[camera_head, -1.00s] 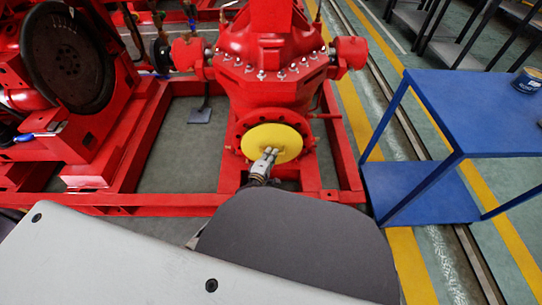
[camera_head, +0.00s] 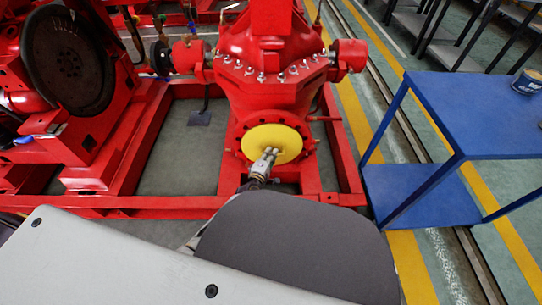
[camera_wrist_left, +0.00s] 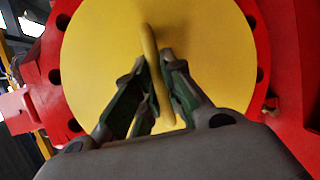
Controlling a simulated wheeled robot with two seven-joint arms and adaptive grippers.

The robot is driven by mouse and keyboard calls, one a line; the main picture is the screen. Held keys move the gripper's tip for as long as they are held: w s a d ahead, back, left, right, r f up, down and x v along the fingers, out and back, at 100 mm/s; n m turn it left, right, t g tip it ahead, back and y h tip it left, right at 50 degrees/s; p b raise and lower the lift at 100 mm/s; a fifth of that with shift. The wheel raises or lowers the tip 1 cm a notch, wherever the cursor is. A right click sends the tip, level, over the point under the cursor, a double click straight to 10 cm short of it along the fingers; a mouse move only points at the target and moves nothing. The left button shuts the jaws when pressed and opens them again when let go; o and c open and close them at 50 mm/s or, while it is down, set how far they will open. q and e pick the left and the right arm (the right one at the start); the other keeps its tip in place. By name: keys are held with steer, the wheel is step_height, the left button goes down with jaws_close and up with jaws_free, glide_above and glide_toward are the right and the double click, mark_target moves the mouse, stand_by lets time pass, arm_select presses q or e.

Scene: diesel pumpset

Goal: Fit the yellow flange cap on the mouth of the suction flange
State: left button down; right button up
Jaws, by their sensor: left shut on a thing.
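The yellow flange cap (camera_head: 287,138) is in front of the red suction flange (camera_head: 241,133) at the front of the pump. Its disc covers the flange mouth in the head view, and the flange's rim with bolt holes shows around it. My left gripper (camera_head: 269,157) is shut on the cap's raised yellow tab. In the left wrist view the fingers (camera_wrist_left: 160,88) grip this tab from both sides, and the cap's disc (camera_wrist_left: 215,45) hides the mouth, with the red flange rim (camera_wrist_left: 61,60) around it. I cannot tell whether the cap touches the flange. My right gripper is not in view.
The red pump body (camera_head: 268,75) stands on a red base frame (camera_head: 130,200). A red engine with a dark flywheel (camera_head: 70,60) is at the left.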

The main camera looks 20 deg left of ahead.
arm_select(q)
steer(key=shift+w+a, duration=0.1)
steer(key=shift+w, duration=0.15)
steer(key=shift+w+r, duration=0.1)
steer(key=shift+w, duration=0.1)
steer(key=c, duration=1.7)
jaws_free()
steer(key=shift+o, duration=1.3)
steer(key=o, duration=0.5)
